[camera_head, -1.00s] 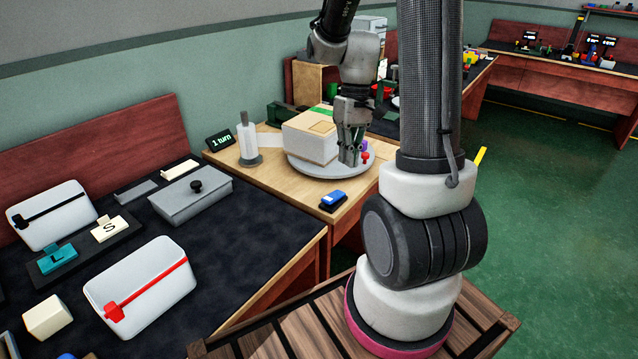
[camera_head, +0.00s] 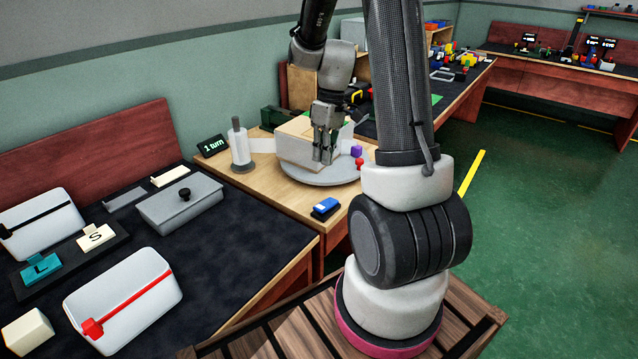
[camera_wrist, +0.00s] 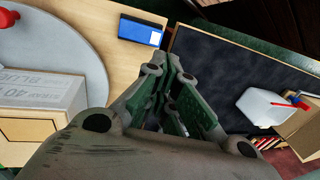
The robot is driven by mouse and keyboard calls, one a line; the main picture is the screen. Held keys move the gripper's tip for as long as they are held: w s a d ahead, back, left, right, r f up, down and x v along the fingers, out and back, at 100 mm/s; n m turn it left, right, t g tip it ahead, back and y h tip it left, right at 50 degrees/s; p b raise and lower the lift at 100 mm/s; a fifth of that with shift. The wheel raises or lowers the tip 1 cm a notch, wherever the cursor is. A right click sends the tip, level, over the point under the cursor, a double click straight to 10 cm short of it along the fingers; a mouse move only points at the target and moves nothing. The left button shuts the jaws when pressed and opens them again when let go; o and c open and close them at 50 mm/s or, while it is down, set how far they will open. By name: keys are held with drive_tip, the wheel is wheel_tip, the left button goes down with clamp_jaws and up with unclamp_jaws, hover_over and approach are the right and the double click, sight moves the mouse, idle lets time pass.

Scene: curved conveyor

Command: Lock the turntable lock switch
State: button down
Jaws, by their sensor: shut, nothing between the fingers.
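The round grey turntable (camera_head: 345,173) lies on the wooden table and carries a large pale box (camera_head: 293,151). A small blue-and-black switch-like block (camera_head: 326,208), which seems to be the lock switch, sits on the table in front of the turntable. It also shows in the wrist view (camera_wrist: 140,31) as a blue face with a white strip, ahead of the fingers and to their left. My gripper (camera_head: 323,160) is shut and empty, pointing down in front of the box in the head view. It appears apart from the blue block. Its fingers (camera_wrist: 180,90) fill the middle of the wrist view.
A red knob (camera_head: 359,163) and a purple block (camera_head: 356,151) are at the turntable's right. A grey post (camera_head: 240,150) and a "1 turn" display (camera_head: 212,146) stand at its left. Bare wood surrounds the blue block. The dark table (camera_head: 235,237) holds several boxes.

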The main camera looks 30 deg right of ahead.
sight(316, 207)
drive_tip(key=x, duration=1.3)
drive_tip(key=shift+s+f, duration=0.1)
drive_tip(key=shift+f, duration=0.15)
drive_tip(key=shift+s+a+f, duration=0.25)
drive_tip(key=shift+a+f, duration=0.5)
drive_tip(key=shift+f, duration=0.1)
drive_tip(key=shift+r, duration=0.2)
drive_tip(key=shift+r, duration=0.7)
